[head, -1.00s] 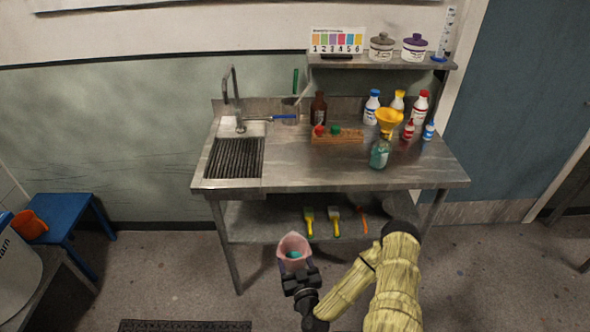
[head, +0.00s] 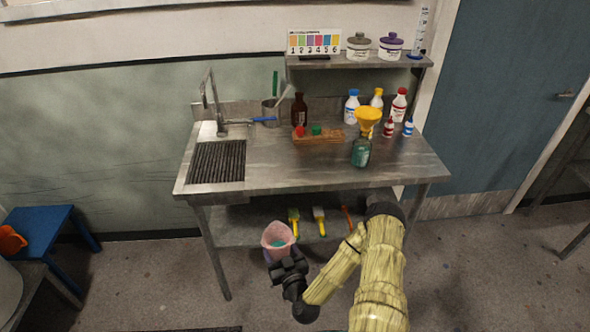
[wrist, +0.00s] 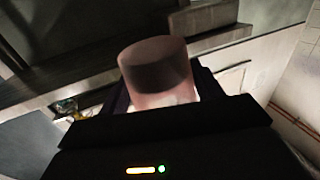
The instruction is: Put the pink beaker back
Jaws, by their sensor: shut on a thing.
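The pink beaker (head: 277,236) is held in front of the workbench, below the level of its top, with its open mouth facing up toward the head camera. Something teal shows inside it. My gripper (head: 284,260) is shut on the beaker. In the wrist view the beaker (wrist: 157,75) sits between the dark fingers of the gripper (wrist: 160,98), its base end toward that camera's far side. The beaker's lower part is hidden by the gripper in the head view.
The steel workbench (head: 270,168) has a sink grid (head: 217,162) at left. A green bottle with a yellow funnel (head: 361,150), a small wooden rack (head: 318,138) and several bottles stand on top. Brushes (head: 319,222) lie on the lower shelf. A blue stool (head: 40,228) stands at left.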

